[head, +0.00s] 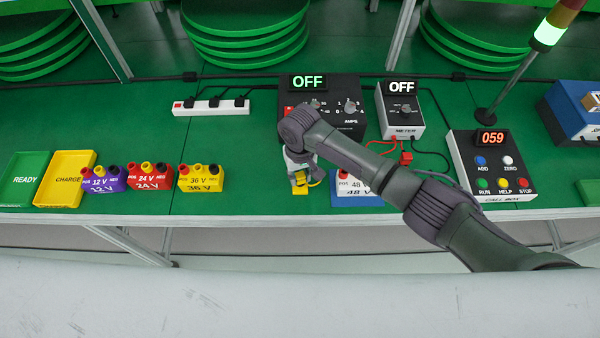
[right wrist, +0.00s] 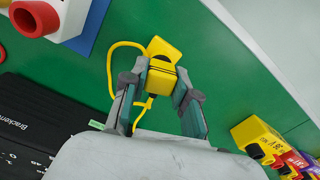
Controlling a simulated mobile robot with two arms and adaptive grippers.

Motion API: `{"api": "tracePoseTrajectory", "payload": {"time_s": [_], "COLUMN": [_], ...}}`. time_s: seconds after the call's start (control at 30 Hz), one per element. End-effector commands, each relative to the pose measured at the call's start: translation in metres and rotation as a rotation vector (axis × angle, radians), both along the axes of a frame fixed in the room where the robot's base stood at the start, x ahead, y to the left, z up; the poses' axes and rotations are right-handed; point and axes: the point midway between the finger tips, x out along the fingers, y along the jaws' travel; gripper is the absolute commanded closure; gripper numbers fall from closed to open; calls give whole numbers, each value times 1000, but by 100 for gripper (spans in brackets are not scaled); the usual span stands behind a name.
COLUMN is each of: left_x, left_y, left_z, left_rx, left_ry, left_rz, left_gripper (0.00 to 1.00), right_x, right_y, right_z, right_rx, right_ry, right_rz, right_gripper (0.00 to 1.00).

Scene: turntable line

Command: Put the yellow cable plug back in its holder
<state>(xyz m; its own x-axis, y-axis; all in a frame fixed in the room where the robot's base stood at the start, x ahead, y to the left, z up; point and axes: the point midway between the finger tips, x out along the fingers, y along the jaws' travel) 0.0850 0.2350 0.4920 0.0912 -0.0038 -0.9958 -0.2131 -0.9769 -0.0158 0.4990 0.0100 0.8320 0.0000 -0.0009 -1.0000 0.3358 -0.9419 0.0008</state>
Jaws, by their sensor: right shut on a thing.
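My right gripper (head: 299,178) is low over the green bench, in front of the black power supply. In the right wrist view its fingers (right wrist: 161,84) are shut on the yellow cable plug (right wrist: 162,78), one on each side. The yellow cable loops out to the left of the plug and runs back between the fingers. A yellow block-like part (right wrist: 161,48) shows just beyond the fingertips; I cannot tell whether it is the holder or part of the plug. In the head view a yellow piece (head: 300,190) shows under the gripper. My left gripper is not in view.
A white 48 V battery (head: 346,186) on a blue pad (head: 340,202) stands close right, partly behind my arm. The 36 V battery (head: 200,180) and two others stand left. The meter (head: 402,120) and call box (head: 490,165) are right. Bench is clear between gripper and 36 V battery.

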Motion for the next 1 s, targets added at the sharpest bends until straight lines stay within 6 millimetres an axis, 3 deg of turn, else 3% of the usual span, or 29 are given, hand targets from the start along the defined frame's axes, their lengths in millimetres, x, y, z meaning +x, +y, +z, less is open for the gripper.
{"api": "tracePoseTrajectory", "payload": {"time_s": [0.37,0.4,0.57,1.0], "left_x": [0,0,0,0], "left_y": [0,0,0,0], "left_z": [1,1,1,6], "left_rx": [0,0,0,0], "left_ry": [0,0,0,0], "left_rz": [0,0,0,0], "left_gripper": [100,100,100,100], "right_x": [0,0,0,0], "right_y": [0,0,0,0], "right_z": [0,0,0,4], "right_rx": [0,0,0,0], "right_ry": [0,0,0,1], "right_rz": [0,0,0,0], "right_gripper": [99,68,42,42]}}
